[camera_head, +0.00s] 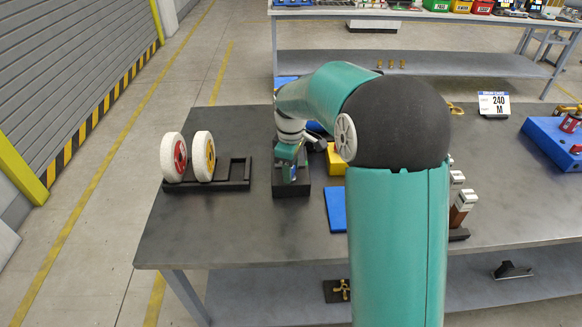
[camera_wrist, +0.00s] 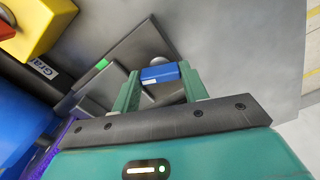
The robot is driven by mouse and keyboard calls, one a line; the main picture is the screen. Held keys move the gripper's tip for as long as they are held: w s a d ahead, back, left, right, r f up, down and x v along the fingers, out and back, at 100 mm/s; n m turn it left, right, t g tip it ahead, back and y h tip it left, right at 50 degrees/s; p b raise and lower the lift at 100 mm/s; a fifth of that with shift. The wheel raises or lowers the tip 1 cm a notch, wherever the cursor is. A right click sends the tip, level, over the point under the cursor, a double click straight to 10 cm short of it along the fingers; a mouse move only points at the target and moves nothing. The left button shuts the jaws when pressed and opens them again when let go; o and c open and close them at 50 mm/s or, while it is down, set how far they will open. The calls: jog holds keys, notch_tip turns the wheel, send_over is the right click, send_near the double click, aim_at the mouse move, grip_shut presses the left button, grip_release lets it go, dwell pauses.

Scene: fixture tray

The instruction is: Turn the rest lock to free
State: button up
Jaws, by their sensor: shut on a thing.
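The rest lock's blue handle (camera_wrist: 160,73) sits between the two teal fingers of my gripper (camera_wrist: 158,82) in the wrist view. The fingers are closed on its sides. A dark plate (camera_wrist: 118,60) lies under it, with a small green mark (camera_wrist: 102,64) beside the handle. A grey round part shows just behind the handle. In the head view my gripper (camera_head: 290,168) points down over the black fixture block (camera_head: 291,191). There my gripper hides most of the handle, and I cannot read the lock's setting.
A black rack (camera_head: 234,184) with two white wheels stands left of the fixture. A yellow block (camera_head: 336,160) and a blue plate (camera_head: 335,208) lie to its right. A blue box (camera_head: 556,141) and a 240 M sign (camera_head: 494,104) stand farther right. The table's front left is clear.

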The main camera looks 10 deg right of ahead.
jog(key=m, duration=1.3)
jog(key=shift+r, duration=0.1)
jog(key=shift+w+m, duration=0.1)
jog(key=shift+m, duration=0.2)
jog(key=o, duration=1)
notch_tip(320, 180, up, 14)
jog(key=shift+f, duration=0.1)
